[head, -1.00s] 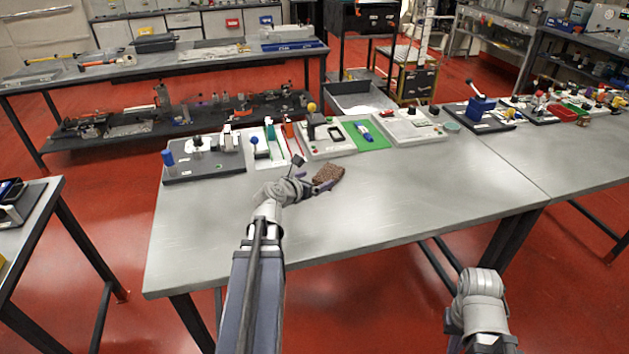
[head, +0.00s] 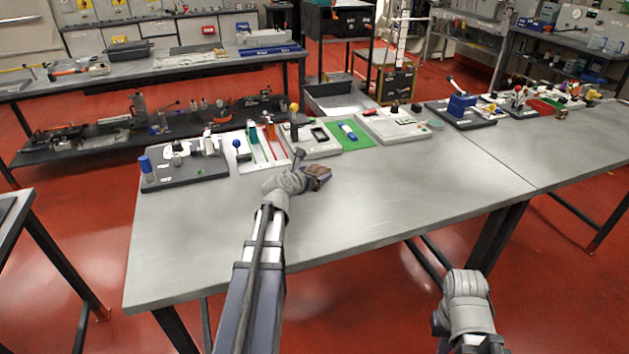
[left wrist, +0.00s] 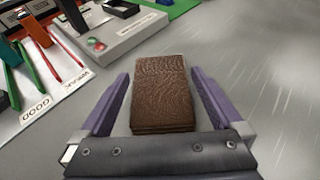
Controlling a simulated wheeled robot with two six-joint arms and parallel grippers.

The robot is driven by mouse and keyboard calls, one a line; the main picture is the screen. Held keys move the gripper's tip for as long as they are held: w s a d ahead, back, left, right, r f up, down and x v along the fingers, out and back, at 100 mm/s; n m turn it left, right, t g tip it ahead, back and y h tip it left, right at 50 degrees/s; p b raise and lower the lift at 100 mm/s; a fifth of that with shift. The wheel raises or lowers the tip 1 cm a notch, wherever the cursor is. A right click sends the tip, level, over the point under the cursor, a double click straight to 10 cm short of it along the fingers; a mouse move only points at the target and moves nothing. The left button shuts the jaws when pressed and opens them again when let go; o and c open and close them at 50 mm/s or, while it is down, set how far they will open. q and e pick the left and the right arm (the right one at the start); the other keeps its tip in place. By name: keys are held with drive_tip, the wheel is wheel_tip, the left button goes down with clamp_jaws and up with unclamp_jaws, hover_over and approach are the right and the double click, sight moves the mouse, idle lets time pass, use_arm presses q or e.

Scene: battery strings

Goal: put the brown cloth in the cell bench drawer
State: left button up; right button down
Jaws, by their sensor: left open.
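The brown cloth (left wrist: 159,92) is a folded, textured block lying on the grey metal bench (head: 350,205). In the left wrist view it lies between the two purple fingers of my left gripper (left wrist: 158,100), with a gap visible on each side. The gripper is open around it. In the head view the cloth (head: 318,173) shows just beyond my left gripper (head: 311,182), partly hidden by it. My right arm (head: 466,300) is low in front of the bench; its fingers are not clearly visible. I cannot make out the cell bench drawer.
A row of fixtures stands along the bench's back edge: a dark board with a blue cylinder (head: 146,170), a tool tray (head: 262,153), a green mat (head: 351,135) and a white box (head: 393,127). An open grey bin (head: 340,103) is behind.

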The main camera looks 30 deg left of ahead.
sight(316, 171)
use_arm(q)
drive_tip(key=shift+x, duration=1.15)
drive_tip(key=shift+c, duration=0.5)
drive_tip(key=c, duration=1.1)
drive_tip(key=shift+c, duration=0.2)
drive_tip(key=shift+r, duration=0.1)
wheel_tip(316, 171, up, 11)
drive_tip(key=p, duration=1.1)
